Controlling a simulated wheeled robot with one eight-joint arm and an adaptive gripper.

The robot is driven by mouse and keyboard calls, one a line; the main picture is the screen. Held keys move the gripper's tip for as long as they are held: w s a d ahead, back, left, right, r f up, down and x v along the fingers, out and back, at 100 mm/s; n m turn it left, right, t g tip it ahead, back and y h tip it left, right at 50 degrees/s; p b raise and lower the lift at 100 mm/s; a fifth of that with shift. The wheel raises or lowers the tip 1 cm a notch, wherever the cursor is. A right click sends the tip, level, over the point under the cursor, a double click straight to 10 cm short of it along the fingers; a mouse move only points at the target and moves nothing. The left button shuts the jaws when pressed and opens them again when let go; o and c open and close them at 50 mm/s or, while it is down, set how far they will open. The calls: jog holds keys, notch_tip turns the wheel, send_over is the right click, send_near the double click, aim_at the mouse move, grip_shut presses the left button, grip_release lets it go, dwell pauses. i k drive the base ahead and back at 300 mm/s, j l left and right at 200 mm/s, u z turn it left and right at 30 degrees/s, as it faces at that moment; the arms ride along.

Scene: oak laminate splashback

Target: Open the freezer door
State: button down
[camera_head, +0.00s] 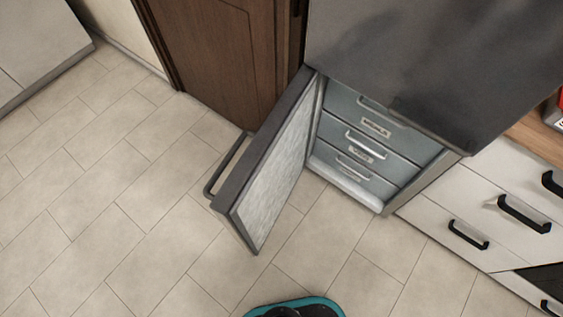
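The freezer door (277,168) is the lower door of a dark grey fridge-freezer. It stands wide open, swung out to the left on its left side, with its pale inner panel showing. Its dark bar handle (226,165) is on the outer face, on the left. Inside the freezer compartment (345,182) are three grey-blue drawers (362,150) with light handles and labels, all pushed in. The upper fridge door (430,60) is shut. My gripper is not in view.
A brown wooden door (215,50) stands behind the open freezer door. White drawers (480,215) with black handles are right of the freezer, under a wooden worktop (543,135). A white cabinet (35,45) is at the far left. The tiled floor (110,190) at left is clear.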

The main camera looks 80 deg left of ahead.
aim_at(249, 203)
jog(key=i+l+u, duration=0.4)
jog(key=l, duration=0.25)
jog(key=i+l+u, duration=0.2)
jog(key=i+l, duration=0.15)
jog(key=u, duration=2.15)
